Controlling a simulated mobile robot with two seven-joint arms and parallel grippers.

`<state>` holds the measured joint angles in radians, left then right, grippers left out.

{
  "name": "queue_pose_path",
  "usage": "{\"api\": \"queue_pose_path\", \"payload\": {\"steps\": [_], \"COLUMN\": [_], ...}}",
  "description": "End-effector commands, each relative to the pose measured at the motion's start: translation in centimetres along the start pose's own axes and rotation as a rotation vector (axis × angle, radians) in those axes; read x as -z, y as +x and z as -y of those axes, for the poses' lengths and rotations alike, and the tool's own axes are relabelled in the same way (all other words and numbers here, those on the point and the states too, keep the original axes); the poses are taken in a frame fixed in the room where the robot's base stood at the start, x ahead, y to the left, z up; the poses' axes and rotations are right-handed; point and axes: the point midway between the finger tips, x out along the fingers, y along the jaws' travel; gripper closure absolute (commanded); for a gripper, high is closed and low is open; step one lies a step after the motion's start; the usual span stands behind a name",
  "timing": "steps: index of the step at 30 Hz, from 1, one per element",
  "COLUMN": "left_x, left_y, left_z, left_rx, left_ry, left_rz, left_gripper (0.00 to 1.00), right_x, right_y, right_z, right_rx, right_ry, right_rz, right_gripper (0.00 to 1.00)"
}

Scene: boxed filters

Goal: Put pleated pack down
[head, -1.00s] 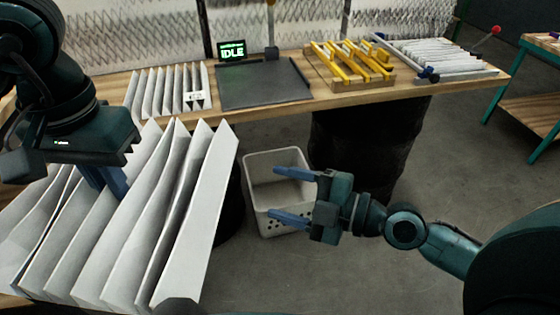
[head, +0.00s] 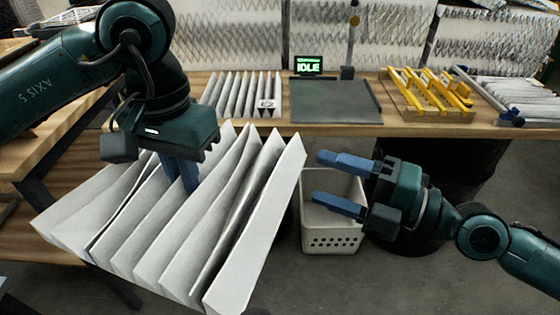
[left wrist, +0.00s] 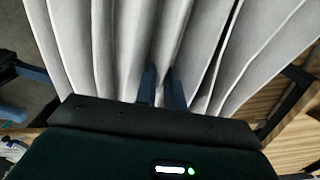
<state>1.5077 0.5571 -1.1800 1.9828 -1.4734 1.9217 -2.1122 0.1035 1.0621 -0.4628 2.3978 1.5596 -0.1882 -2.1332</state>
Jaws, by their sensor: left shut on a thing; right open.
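A large white pleated pack (head: 255,215) hangs in front of the bench at the left of the head view, its folds running toward me. My left gripper (head: 180,178) is shut on the pack, its blue fingers pinching a fold near the top; the left wrist view shows the fingers (left wrist: 162,92) close together between pleats of the pack (left wrist: 130,45). My right gripper (head: 328,180) is open and empty, its fingers pointing left, a little right of the pack.
The wooden bench (head: 390,128) holds a smaller pleated piece (head: 240,93), a dark flat plate (head: 335,102) beside an IDLE display (head: 308,66), a yellow rack (head: 425,95) and another pleated piece at right. A white perforated bin (head: 335,240) stands on the floor.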

Motion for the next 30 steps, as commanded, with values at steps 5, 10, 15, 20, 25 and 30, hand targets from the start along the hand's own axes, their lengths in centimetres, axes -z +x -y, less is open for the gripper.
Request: {"api": "queue_pose_path", "payload": {"steps": [5, 10, 15, 20, 25, 30], "left_x": [0.0, 0.0, 0.0, 0.0, 0.0, 0.0], "left_y": [0.0, 0.0, 0.0, 0.0, 0.0, 0.0], "left_z": [0.0, 0.0, 0.0, 0.0, 0.0, 0.0], "left_rx": [0.000, 0.000, 0.000, 0.000, 0.000, 0.000], "left_ry": [0.000, 0.000, 0.000, 0.000, 0.000, 0.000], "left_rz": [0.000, 0.000, 0.000, 0.000, 0.000, 0.000], "left_gripper": [1.00, 1.00, 1.00, 1.00, 1.00, 1.00], "right_x": [0.2, 0.0, 0.0, 0.0, 0.0, 0.0], "right_y": [1.8, 3.5, 5.7, 7.6, 8.9, 9.4], "right_z": [-0.2, -0.2, -0.2, -0.1, -0.1, 0.0], "right_rx": [-0.013, -0.010, -0.010, -0.008, -0.004, -0.002], "right_ry": [0.000, 0.003, 0.004, 0.002, 0.001, 0.001], "right_rz": [-0.008, 0.000, -0.001, 0.000, -0.001, -0.001], "right_gripper": [0.37, 0.37, 0.37, 0.37, 0.37, 0.37]}}
